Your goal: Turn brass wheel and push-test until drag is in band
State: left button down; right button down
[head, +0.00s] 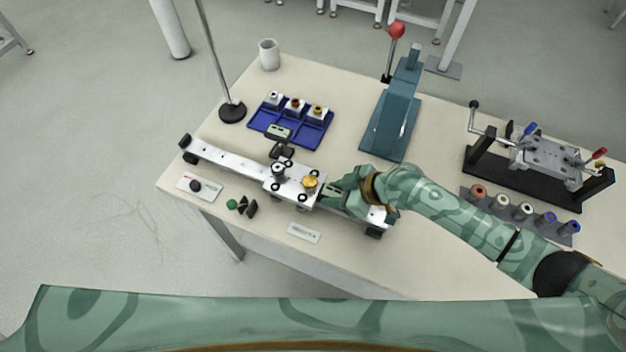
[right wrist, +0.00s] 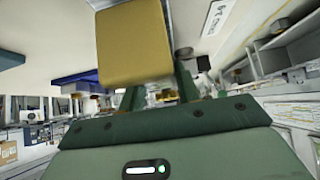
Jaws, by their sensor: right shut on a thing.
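The brass wheel (head: 310,182) sits on a white carriage (head: 285,178) on the long pale track (head: 228,157). My right gripper (head: 323,189) reaches in from the right, low over the track, and is shut on the wheel's near right side. In the right wrist view the brass wheel (right wrist: 135,42) fills the space in front of the fingers (right wrist: 158,92). A small gauge with a display (head: 278,131) stands behind the carriage; its reading is too small to read. My left gripper is not in view.
A blue tray (head: 262,126) with several fittings lies behind the track. A teal lever press (head: 392,118) with a red knob stands behind my right arm. A clamp fixture (head: 540,160) and a row of spools (head: 502,205) are at the right. A card (head: 304,232) lies in front.

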jog(key=shift+s+d, duration=0.3)
jog(key=shift+d, duration=0.55)
jog(key=c, duration=1)
grip_release()
jog(key=shift+r, duration=0.15)
jog(key=p+v, duration=0.2)
jog(key=v, duration=1.4)
jog(key=shift+s+d, duration=0.1)
jog(key=shift+s, duration=0.05)
